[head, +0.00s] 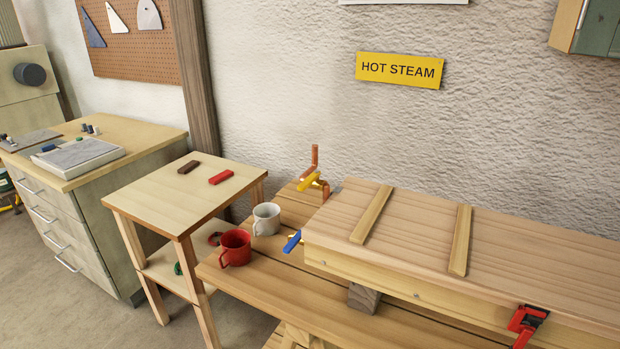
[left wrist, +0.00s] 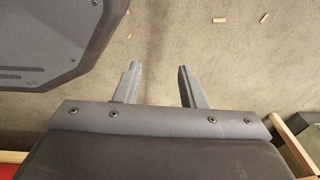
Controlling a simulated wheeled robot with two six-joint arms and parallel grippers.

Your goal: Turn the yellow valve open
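The yellow valve handle (head: 308,182) is on a copper pipe (head: 315,158) at the back of the wooden bench, left of the long wooden box. The handle lies slanted, and its near end sits lower left. A blue valve handle (head: 292,241) sticks out at the box's left end, nearer to me. My left gripper (left wrist: 158,84) shows only in the left wrist view. No gripper shows in the head view, and my right gripper is out of sight.
A wooden steam box (head: 400,222) with two battens fills the bench's right side. A red mug (head: 235,246) and a white mug (head: 266,219) stand left of the valves. A red clamp (head: 525,322) is at the front right. A small table (head: 160,205) stands left.

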